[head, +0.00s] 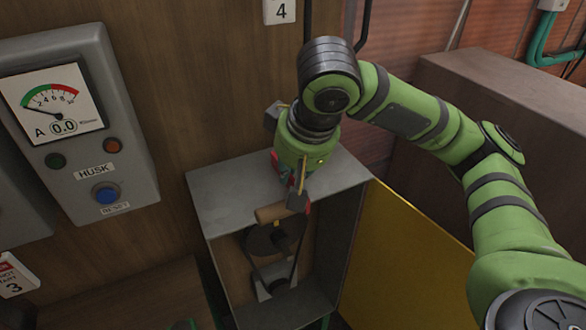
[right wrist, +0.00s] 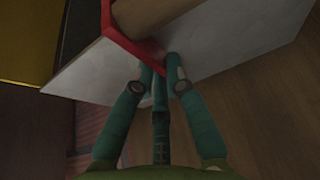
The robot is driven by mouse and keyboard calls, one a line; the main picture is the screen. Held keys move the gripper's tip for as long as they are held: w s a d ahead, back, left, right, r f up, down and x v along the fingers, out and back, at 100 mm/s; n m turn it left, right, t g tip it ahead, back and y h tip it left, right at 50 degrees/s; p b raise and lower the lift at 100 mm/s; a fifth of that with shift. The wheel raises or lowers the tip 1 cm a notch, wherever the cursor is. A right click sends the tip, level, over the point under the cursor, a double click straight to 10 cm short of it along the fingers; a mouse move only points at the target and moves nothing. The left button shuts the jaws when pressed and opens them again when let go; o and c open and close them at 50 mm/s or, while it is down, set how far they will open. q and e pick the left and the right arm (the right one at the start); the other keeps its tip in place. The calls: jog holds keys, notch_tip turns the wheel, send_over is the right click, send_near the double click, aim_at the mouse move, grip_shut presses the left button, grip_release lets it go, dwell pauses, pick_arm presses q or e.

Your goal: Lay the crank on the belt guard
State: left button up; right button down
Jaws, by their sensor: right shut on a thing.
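My right gripper (head: 297,196) is at the front edge of the grey belt guard (head: 232,190), a box with an open front. It is shut on the crank (head: 270,213), which has a light wooden handle and red metal. The handle points left in the head view, in front of the guard's top edge. In the right wrist view the fingertips (right wrist: 160,68) meet at the crank's red bar (right wrist: 138,44); the pale panel of the guard (right wrist: 215,40) lies behind. I cannot tell whether the crank touches the guard. My left gripper is not in view.
A yellow door (head: 405,260) stands open to the right of the guard. A pulley (head: 262,243) and belt show inside the guard. A grey control panel (head: 140,165) with a gauge is on the left. A brown cabinet (head: 500,95) stands at the right back.

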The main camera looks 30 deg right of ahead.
jog(key=shift+a, duration=0.1)
jog(key=shift+f, duration=0.1)
jog(key=c, duration=1.3)
grip_release()
jog(key=shift+o, duration=0.2)
jog(key=shift+s+r, duration=0.1)
jog(key=shift+r, duration=0.25)
jog(key=p+v, duration=0.1)
jog(key=v, duration=1)
jog(key=shift+s+r, duration=0.2)
jog(key=shift+r, duration=0.1)
